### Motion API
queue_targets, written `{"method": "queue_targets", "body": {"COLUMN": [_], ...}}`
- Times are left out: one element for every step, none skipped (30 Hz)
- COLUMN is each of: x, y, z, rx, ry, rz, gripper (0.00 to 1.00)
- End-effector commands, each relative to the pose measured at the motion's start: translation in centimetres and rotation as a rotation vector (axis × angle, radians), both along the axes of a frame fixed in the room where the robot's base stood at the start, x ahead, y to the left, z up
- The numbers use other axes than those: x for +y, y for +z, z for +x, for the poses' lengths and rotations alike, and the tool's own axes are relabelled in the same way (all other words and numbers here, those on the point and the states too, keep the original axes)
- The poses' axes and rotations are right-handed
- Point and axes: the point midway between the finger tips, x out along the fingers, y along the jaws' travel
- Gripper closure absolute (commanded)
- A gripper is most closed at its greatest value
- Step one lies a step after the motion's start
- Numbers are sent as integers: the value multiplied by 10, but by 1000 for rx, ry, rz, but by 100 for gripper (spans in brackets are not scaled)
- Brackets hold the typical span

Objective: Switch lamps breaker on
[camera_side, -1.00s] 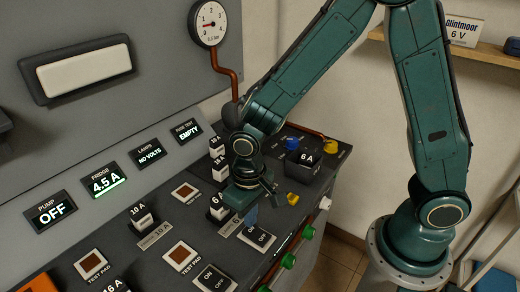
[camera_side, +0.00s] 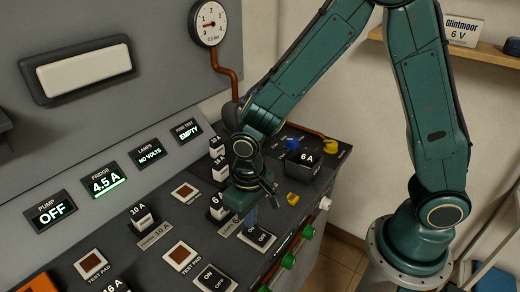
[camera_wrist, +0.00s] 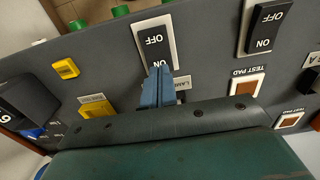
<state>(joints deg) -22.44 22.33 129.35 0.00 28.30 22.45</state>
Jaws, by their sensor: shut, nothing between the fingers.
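The lamps breaker (camera_wrist: 155,42) is a black rocker in a white frame. A partly hidden label reading "LAM" (camera_wrist: 183,85) lies beside the fingers. The lamps display (camera_side: 150,152) reads NO VOLTS.
Another ON/OFF breaker (camera_side: 213,280) stands nearby on the panel. Test pads (camera_side: 182,256) and green knobs (camera_side: 288,261) surround the area.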

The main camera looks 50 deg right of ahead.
Motion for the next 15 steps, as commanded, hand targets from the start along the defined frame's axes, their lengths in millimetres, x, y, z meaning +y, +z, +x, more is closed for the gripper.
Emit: {"method": "queue_targets", "body": {"x": [0,0,0,0,0,0,0,0,0,0,0,0,0,0,0], "y": [-1,-1,-2,-2,-2,-3,-3,-3,-4,-4,-4,-5,-5,-6,-6], "z": [0,0,0,0,0,0,0,0,0,0,0,0,0,0,0], "rx": [1,1,1,1,1,1,1,1,1,2,1,1,1,1,1], "ry": [0,0,0,0,0,0,0,0,0,0,0,0,0,0,0], "rz": [0,0,0,0,0,0,-1,-1,-1,-1,-1,-1,-1,-1,-1], "gripper": [100,100,100,100,100,100,100,100,100,100,100,100,100,100,100]}}
